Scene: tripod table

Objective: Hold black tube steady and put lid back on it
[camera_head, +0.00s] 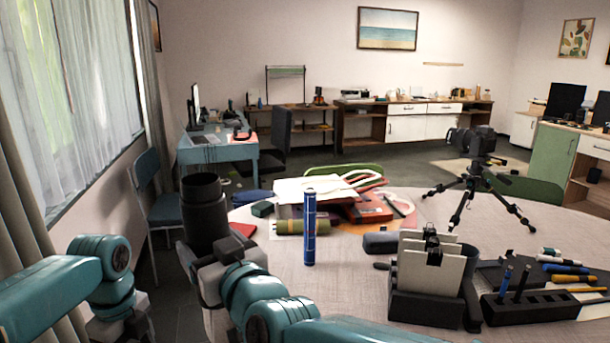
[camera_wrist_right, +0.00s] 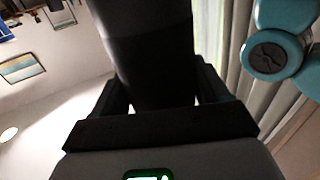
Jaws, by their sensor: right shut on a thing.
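The black tube (camera_head: 205,212) is a thick dark cylinder, roughly upright, at the left edge of the table in the head view. Its upper end looks dark and seems open. My right gripper (camera_head: 196,252) is shut around its lower part. In the right wrist view, the tube (camera_wrist_right: 150,50) stands between the two dark fingers of my right gripper (camera_wrist_right: 160,92). My left arm comes in at the lower left of the head view, but its gripper is not visible. I cannot make out a lid for the tube in either view.
The round table (camera_head: 350,285) holds a blue cylinder (camera_head: 309,228), a green roll (camera_head: 288,227), books (camera_head: 370,208), a card holder (camera_head: 428,305), a pen block (camera_head: 530,308) and a camera on a tripod (camera_head: 470,195). A chair (camera_head: 165,205) stands beyond the tube.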

